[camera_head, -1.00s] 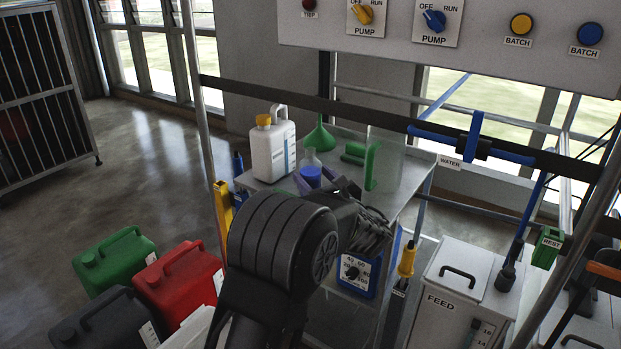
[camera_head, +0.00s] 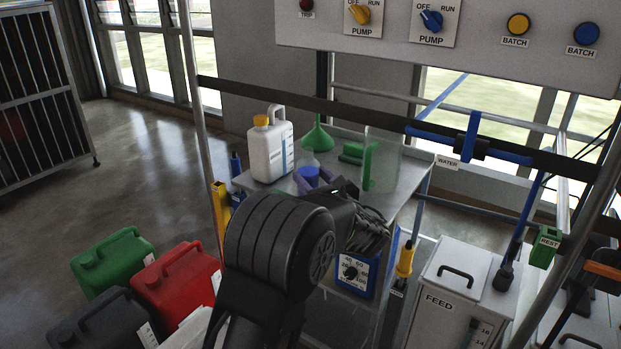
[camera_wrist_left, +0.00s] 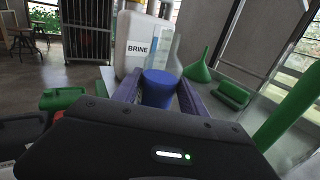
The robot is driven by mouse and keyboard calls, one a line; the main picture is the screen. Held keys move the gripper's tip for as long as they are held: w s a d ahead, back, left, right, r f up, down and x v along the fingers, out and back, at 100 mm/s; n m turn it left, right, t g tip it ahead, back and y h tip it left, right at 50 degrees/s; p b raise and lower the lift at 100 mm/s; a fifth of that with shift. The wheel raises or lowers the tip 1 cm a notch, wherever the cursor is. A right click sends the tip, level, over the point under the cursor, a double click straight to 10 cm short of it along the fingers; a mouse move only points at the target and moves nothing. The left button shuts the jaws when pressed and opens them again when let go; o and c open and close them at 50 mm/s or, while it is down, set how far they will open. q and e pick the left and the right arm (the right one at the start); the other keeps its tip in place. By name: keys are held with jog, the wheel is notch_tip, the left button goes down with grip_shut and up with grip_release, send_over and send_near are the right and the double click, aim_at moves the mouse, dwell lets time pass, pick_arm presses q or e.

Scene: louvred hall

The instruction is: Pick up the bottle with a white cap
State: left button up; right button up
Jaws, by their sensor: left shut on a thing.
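My left gripper (camera_head: 313,180) has purple fingers and is shut on a small blue cylindrical thing (camera_head: 308,171), with a clear rounded part above it. In the left wrist view this blue thing (camera_wrist_left: 158,88) stands upright between the two fingers. No white cap shows on it; I cannot tell whether it is the named bottle or touches the trolley top. Just behind stands a white jug (camera_head: 266,150), with a yellow cap in the head view and the label BRINE in the left wrist view (camera_wrist_left: 133,60). My right gripper is not in view.
The trolley top (camera_head: 403,190) also carries a green funnel (camera_head: 318,138) and a clear vessel with a green handle (camera_head: 369,168). Green (camera_head: 110,262) and red (camera_head: 178,283) cans stand at lower left.

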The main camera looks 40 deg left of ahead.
aim_at(313, 168)
pick_arm(q)
notch_tip(313, 168, up, 10)
jog(key=shift+p, duration=0.95)
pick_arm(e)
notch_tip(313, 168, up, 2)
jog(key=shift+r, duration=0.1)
pick_arm(q)
jog(key=shift+d+f, duration=0.1)
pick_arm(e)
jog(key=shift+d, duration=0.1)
